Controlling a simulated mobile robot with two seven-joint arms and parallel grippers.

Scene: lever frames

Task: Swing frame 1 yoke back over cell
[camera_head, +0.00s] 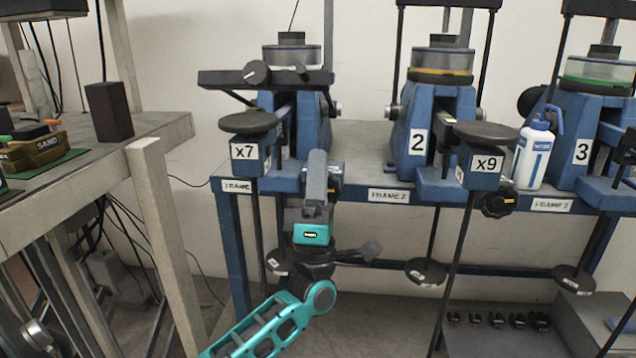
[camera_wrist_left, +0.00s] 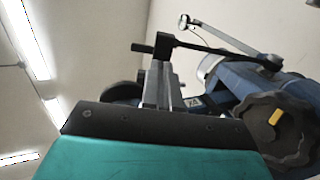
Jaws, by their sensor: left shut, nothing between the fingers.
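Frame 1 is the blue lever frame (camera_head: 314,122) at the left of the bench, with a grey cell (camera_head: 292,53) on top. A dark bar with a round knob (camera_head: 265,78) crosses in front of this cell; it looks like the yoke, but I cannot be sure. My left gripper (camera_head: 318,158) points up in front of frame 1, below the bar, shut and empty. In the left wrist view its fingers (camera_wrist_left: 163,82) are together, with a black bar and handle (camera_wrist_left: 168,42) beyond them. Contact cannot be told. My right gripper is not in view.
Frame 2 (camera_head: 438,115) and frame 3 (camera_head: 580,135) stand to the right, with a white-and-blue bottle (camera_head: 534,156) between them. Lever plates x7 (camera_head: 244,150) and x9 (camera_head: 486,162) stick out in front. A side table (camera_head: 150,128) with a dark block (camera_head: 109,110) is at left.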

